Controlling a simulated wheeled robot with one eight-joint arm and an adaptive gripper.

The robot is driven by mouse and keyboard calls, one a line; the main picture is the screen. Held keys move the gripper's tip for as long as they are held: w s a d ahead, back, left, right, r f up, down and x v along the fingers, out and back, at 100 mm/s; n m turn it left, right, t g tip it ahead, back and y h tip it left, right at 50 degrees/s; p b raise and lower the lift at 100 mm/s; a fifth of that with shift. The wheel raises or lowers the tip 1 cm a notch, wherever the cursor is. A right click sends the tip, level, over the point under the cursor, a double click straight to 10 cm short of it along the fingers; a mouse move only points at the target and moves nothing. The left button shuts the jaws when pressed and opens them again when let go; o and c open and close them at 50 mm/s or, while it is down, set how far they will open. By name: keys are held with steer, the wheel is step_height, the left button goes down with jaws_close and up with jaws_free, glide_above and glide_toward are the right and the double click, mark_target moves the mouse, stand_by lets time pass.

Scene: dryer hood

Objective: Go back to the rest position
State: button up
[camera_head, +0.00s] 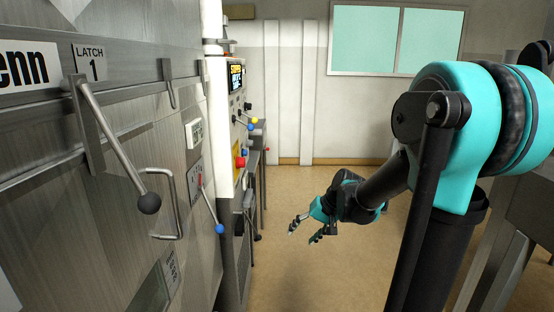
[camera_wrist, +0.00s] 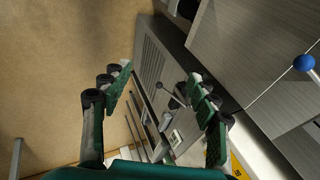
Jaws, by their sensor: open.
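My gripper (camera_head: 306,231) hangs in free air over the tan floor in the head view, to the right of the metal dryer hood front. Its two fingers are apart and nothing is between them. In the wrist view, the open gripper (camera_wrist: 165,85) shows one finger at left and one at right. The hood's side panel and a part of the floor lie beyond them. The gripper touches nothing that I can see.
The hood front (camera_head: 120,165) at left carries a black-knobbed latch lever (camera_head: 122,150), a bent handle (camera_head: 178,205) and a blue-knobbed lever (camera_head: 209,205). A control panel (camera_head: 238,115) stands behind it. Open floor (camera_head: 290,275) lies in the middle. A window (camera_head: 395,40) is in the back wall.

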steer(key=s+d+f+h, duration=0.2)
steer(key=s+d+f, duration=0.2)
steer(key=s, duration=0.4)
steer(key=s+d+f+n+t+h, duration=0.1)
steer(key=s+d+f+h, duration=0.2)
steer(key=s+d, duration=0.3)
steer(key=s+f, duration=0.1)
steer(key=s, duration=0.2)
steer(key=shift+d, duration=0.2)
